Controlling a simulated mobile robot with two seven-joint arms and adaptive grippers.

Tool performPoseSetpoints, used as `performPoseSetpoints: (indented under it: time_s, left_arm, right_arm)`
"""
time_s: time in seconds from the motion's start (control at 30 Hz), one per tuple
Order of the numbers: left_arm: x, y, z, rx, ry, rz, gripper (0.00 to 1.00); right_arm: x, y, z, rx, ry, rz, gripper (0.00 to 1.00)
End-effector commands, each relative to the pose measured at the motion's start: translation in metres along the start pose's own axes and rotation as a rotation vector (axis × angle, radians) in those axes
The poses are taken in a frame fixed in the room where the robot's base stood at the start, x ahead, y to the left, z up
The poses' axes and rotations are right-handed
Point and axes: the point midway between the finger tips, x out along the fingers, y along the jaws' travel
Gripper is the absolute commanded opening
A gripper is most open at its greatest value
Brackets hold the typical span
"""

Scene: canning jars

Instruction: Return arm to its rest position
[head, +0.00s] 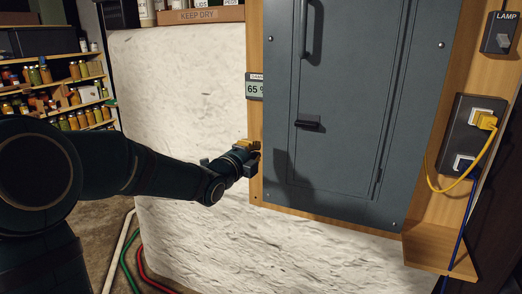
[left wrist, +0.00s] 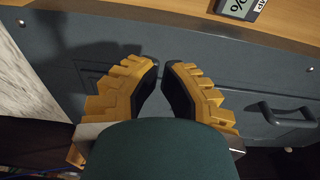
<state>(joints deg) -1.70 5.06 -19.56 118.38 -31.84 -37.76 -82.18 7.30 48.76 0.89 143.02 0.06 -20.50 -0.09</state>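My left arm (head: 150,172) comes in from the left in the head view and reaches across the white wall. My left gripper (head: 254,150) is at the left edge of the wooden board, beside the grey panel (head: 340,180). In the left wrist view its yellow fingers with dark pads (left wrist: 161,70) lean together, their tips almost meeting, with nothing seen between them. The grey panel front (left wrist: 60,50) lies beyond the tips. A dark handle (left wrist: 288,113) on it is to the right of the fingers, apart from them. My right gripper is not in view.
The wooden board (head: 257,120) carries a small display (head: 255,87) just above the gripper. Outlets with yellow and blue cords (head: 474,135) are at right. Shelves of jars (head: 50,100) stand at back left. Green and red hoses (head: 130,262) run along the floor.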

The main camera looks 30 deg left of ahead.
Motion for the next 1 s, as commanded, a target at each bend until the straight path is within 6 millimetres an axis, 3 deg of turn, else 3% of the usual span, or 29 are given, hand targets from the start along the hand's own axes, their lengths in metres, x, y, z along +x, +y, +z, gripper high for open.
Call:
performPoseSetpoints:
  time_s: [0.23, 0.37, 0.53, 0.67, 0.87, 1.0]
  left_arm:
    - [0.0, 0.004, 0.001, -0.011, 0.002, 0.009, 0.0]
    - [0.005, 0.04, -0.014, -0.119, 0.01, 0.086, 0.0]
    - [0.006, 0.137, -0.056, -0.436, -0.01, 0.306, 0.0]
    - [-0.011, 0.219, -0.094, -0.706, -0.077, 0.504, 0.0]
    - [-0.068, 0.332, -0.151, -1.096, -0.284, 0.809, 0.0]
    - [-0.127, 0.396, -0.191, -1.337, -0.507, 1.01, 0.0]
  right_arm:
    - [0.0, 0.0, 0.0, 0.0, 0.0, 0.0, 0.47]
    - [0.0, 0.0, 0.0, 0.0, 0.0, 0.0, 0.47]
    - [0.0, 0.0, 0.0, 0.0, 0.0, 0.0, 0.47]
    - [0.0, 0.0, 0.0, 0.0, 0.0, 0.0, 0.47]
    - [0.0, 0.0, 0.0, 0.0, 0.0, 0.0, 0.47]
    - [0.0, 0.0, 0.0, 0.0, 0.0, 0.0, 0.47]
